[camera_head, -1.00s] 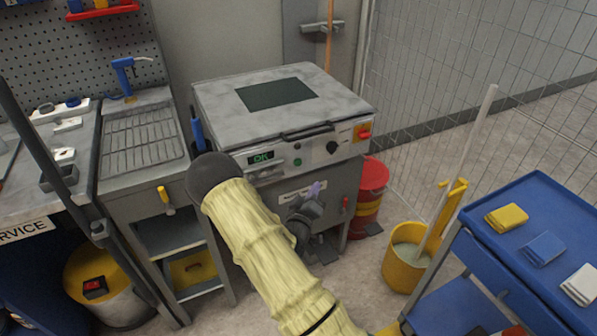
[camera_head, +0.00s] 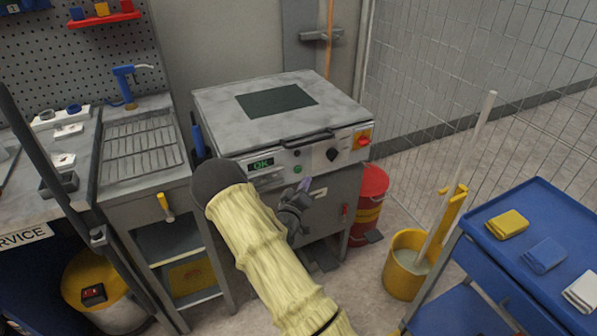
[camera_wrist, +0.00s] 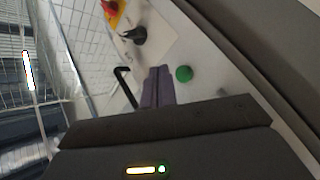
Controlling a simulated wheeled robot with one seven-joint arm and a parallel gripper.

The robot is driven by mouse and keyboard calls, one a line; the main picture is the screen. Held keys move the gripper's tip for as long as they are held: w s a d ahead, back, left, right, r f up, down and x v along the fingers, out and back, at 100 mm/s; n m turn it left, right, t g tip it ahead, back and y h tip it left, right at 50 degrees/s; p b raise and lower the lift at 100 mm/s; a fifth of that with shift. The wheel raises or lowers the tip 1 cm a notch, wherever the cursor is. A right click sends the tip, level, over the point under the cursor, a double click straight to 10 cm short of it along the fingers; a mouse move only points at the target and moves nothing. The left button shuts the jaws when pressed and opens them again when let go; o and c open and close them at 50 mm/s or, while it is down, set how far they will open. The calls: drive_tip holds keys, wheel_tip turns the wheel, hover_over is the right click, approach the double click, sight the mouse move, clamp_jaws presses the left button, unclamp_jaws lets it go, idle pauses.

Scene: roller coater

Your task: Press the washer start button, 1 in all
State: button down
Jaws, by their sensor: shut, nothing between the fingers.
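The washer (camera_head: 220,105) is a grey machine with a dark window in its lid and a pale front panel. The green start button (camera_head: 298,169) is on that panel, right of the lit OK display (camera_head: 261,163). In the wrist view the green button (camera_wrist: 184,73) lies just right of my fingertips. My gripper (camera_head: 306,184) is shut and empty, its purple fingers just below and slightly right of the button in the head view. The fingers also show in the wrist view (camera_wrist: 158,76). I cannot tell whether they touch the panel, but they are not on the button.
Right of the button are a black knob (camera_head: 332,155) and a red emergency stop (camera_head: 363,140) on yellow. A black lid handle (camera_head: 307,133) juts out above. A red bucket (camera_head: 373,182), a yellow mop bucket (camera_head: 401,282) and a blue cart (camera_head: 555,215) stand to the right.

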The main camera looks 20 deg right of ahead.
drive_tip(key=shift+w, duration=1.25)
drive_tip(key=shift+w, duration=0.1)
idle(1.0)
drive_tip(key=shift+w+b, duration=0.3)
drive_tip(key=shift+w, duration=0.05)
drive_tip(key=shift+w, duration=0.4)
idle(0.7)
drive_tip(key=shift+s+a, duration=0.1)
drive_tip(key=shift+s, duration=0.75)
drive_tip(key=s, duration=0.5)
idle(0.5)
